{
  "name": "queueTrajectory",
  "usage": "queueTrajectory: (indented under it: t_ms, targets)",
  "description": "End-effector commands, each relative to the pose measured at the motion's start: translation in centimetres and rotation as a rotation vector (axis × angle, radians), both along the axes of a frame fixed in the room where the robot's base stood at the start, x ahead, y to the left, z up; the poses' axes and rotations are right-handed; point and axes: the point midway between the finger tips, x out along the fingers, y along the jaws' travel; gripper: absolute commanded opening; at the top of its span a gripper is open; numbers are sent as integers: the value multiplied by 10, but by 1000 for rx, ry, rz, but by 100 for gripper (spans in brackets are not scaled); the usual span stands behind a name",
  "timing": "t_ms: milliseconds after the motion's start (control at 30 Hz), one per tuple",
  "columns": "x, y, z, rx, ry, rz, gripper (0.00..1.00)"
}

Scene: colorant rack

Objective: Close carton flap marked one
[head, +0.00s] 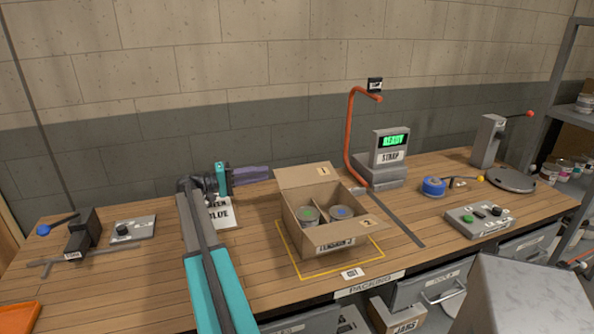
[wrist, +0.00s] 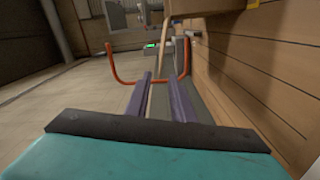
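An open cardboard carton (head: 318,231) stands inside a yellow outline on the bench. Its flap marked one (head: 309,177) stands up and leans outward at the back edge. The flap marked two (head: 366,221) sticks out at the right. Two cans, one with a green dot (head: 308,214) and one with a blue dot (head: 342,213), are inside. Part of the carton (wrist: 205,7) shows at that view's top.
An orange curved pipe (head: 351,130) and a strap machine (head: 388,158) with a green display stand behind the carton to the right. A blue tape roll (head: 433,186) and a button box (head: 488,218) lie farther right.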

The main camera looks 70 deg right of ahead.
Motion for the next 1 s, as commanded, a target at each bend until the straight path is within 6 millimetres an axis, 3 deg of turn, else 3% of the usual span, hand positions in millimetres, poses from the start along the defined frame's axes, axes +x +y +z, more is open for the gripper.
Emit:
queueTrajectory:
  t_ms: [367, 1000]
  targets:
    - [-17, -13, 1, 1, -1, -4, 22]
    - [-86, -70, 1, 0, 0, -5, 22]
